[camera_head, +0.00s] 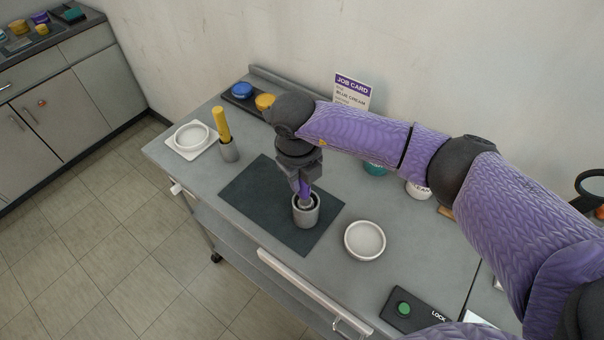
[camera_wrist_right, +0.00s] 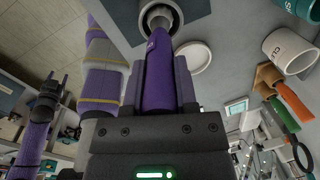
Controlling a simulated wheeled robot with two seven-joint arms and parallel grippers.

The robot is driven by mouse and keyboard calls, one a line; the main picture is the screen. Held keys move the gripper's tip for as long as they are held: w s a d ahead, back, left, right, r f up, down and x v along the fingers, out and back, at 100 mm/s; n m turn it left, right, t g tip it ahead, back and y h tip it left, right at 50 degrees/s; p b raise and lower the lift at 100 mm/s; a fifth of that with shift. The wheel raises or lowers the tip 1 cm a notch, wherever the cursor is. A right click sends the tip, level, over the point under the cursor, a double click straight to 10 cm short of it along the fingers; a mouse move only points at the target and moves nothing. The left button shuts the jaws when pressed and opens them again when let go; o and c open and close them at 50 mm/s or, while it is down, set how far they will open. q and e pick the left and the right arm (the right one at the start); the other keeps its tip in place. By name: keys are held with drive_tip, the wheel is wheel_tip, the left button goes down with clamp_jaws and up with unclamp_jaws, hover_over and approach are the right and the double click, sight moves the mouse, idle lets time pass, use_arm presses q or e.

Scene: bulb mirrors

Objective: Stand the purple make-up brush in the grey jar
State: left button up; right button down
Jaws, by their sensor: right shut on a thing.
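The grey jar (camera_head: 306,216) stands on the dark mat (camera_head: 252,196). My right gripper (camera_head: 305,180) is above the jar, pointing down and shut on the purple make-up brush (camera_head: 304,190). The brush is upright, with its lower end within the jar's mouth; I cannot tell whether it touches the bottom. In the right wrist view the purple handle (camera_wrist_right: 158,75) lies between the fingers and its pale end reaches into the jar (camera_wrist_right: 149,14). My left arm shows at the left of the right wrist view, its gripper (camera_wrist_right: 52,88) small and dark, its opening unclear.
A round white dish (camera_head: 365,240) is right of the mat. A second grey jar (camera_head: 229,153) holding a yellow-handled item and a white dish (camera_head: 191,137) stand at left. A job card (camera_head: 352,92) is at the back; a lock button box (camera_head: 412,312) is near the front.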

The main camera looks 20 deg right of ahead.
use_arm(q)
drive_tip(key=shift+d, duration=0.1)
use_arm(e)
drive_tip(key=shift+f+b, duration=0.65)
drive_tip(key=shift+f, duration=0.1)
drive_tip(key=shift+f+b, duration=0.7)
drive_tip(key=shift+f, duration=0.1)
drive_tip(key=shift+r, duration=0.1)
use_arm(q)
wheel_tip(320, 180, down, 2)
drive_tip(key=shift+f, duration=0.2)
use_arm(e)
drive_tip(key=shift+c, duration=1.6)
unclamp_jaws()
drive_tip(key=r, duration=0.6)
drive_tip(key=a+r+p, duration=0.1)
drive_tip(key=r, duration=0.3)
drive_tip(key=shift+s, duration=0.4)
use_arm(q)
drive_tip(key=shift+d+r, duration=0.2)
drive_tip(key=shift+r, duration=0.2)
drive_tip(key=shift+a, duration=0.3)
use_arm(e)
drive_tip(key=shift+f, duration=0.1)
